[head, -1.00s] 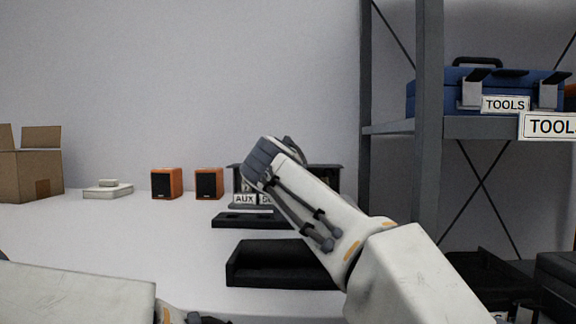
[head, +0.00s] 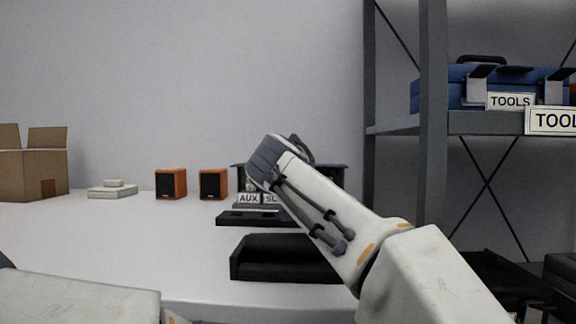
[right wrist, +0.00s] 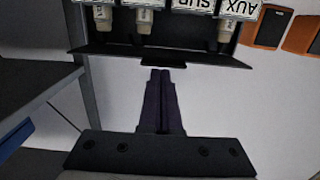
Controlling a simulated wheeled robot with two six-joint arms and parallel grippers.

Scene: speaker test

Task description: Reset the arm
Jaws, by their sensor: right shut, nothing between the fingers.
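My right arm (head: 330,215) reaches in from the right over the white table, and its gripper is hidden behind the wrist in the head view. In the right wrist view my right gripper (right wrist: 160,75) is shut and empty, its two dark fingers side by side. Its tips appear close to the dark edge of a terminal unit (right wrist: 110,52) with labels such as AUX and SUB, seen upside down; I cannot tell whether they touch. My left arm (head: 80,298) shows only as a pale link at the lower left, and its gripper is out of view.
Two orange speakers (head: 171,184) (head: 213,184), an open cardboard box (head: 30,175) and a small white stack (head: 112,190) stand on the table (head: 130,240). A black tray (head: 280,262) lies near the front edge. A grey shelf (head: 433,110) with a blue toolbox is at right.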

